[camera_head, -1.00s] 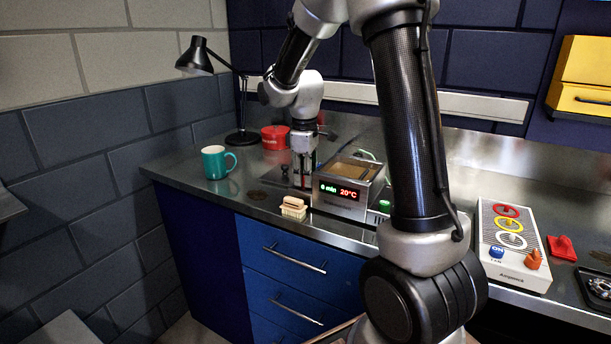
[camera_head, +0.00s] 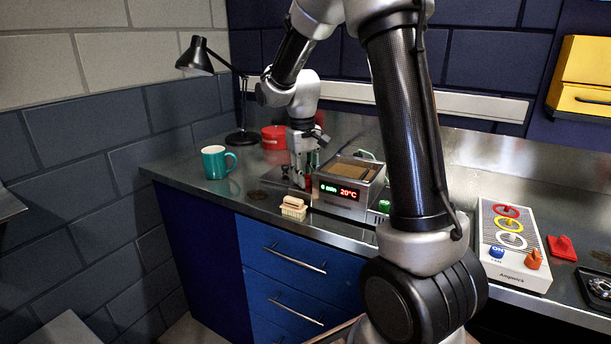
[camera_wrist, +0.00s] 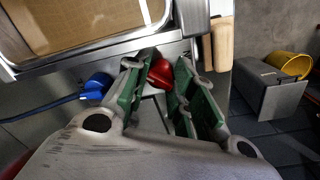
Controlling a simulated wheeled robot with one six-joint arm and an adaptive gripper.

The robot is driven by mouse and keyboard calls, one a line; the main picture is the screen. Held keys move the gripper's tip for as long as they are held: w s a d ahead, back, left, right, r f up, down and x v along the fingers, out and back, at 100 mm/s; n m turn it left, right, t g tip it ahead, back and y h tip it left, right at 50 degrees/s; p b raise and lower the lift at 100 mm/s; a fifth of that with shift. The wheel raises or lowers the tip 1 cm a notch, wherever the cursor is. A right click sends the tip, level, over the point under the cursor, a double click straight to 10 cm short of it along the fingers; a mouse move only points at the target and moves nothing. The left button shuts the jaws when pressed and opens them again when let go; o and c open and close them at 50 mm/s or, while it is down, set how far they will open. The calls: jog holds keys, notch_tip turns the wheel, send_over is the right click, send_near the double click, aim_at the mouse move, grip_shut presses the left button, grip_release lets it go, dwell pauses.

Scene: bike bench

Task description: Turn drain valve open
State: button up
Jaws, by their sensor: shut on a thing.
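The steel bath (camera_head: 349,187) with a red "20°C" display stands on the bench. In the wrist view its rim (camera_wrist: 120,37) runs across the top left. A red valve handle (camera_wrist: 160,72) sits at the side of the bath, between the green-padded fingers of my gripper (camera_wrist: 161,80). My gripper is shut on this red handle. In the head view my gripper (camera_head: 300,178) points down at the left side of the bath, and the handle is mostly hidden there. A blue fitting with a hose (camera_wrist: 97,86) is left of the handle in the wrist view.
A wood-backed brush (camera_head: 293,207) lies in front of the bath. A teal mug (camera_head: 216,162), a black lamp (camera_head: 196,60) and a red tin (camera_head: 274,138) stand to the left and behind. A control box (camera_head: 510,245) is at the right.

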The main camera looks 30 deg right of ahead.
jog(key=m, duration=0.6)
jog(key=shift+w+m, duration=0.1)
jog(key=shift+m, duration=0.2)
dwell(0.4)
jog(key=o, duration=1)
jog(key=shift+o, duration=0.2)
